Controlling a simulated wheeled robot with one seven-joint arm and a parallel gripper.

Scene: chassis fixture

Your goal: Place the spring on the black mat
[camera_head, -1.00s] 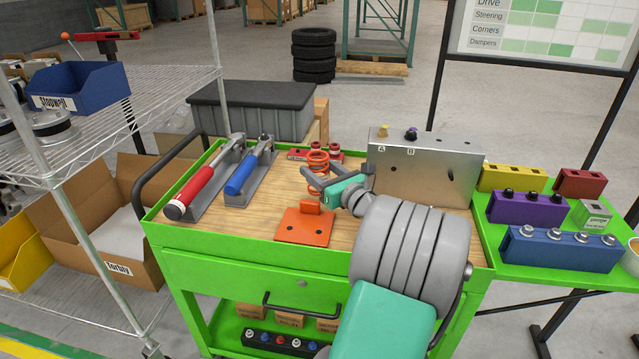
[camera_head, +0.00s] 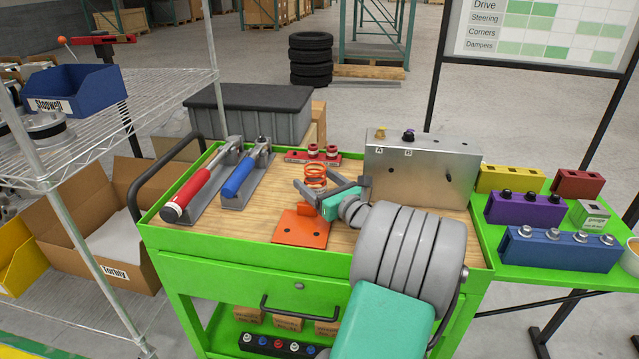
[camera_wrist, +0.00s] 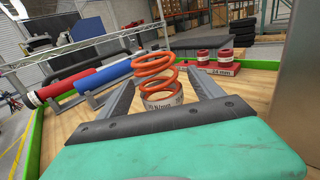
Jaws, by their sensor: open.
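The orange coil spring (camera_head: 315,172) stands upright near the back middle of the wooden cart top. In the wrist view the spring (camera_wrist: 154,72) rises from a pale, labelled round base (camera_wrist: 162,100). My gripper (camera_head: 331,186) is open, with its two dark fingers reaching to either side of the spring. In the wrist view a clear gap shows between the spring and the right finger; the left finger is closer, and I cannot tell if it touches. I cannot make out a black mat in either view.
A red block with round posts (camera_head: 313,156) stands behind the spring, and an orange bracket (camera_head: 300,230) lies in front. A metal box (camera_head: 423,170) is close on the right. Red and blue handled tools (camera_head: 200,187) lie left in grey holders. Bare wood shows between them.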

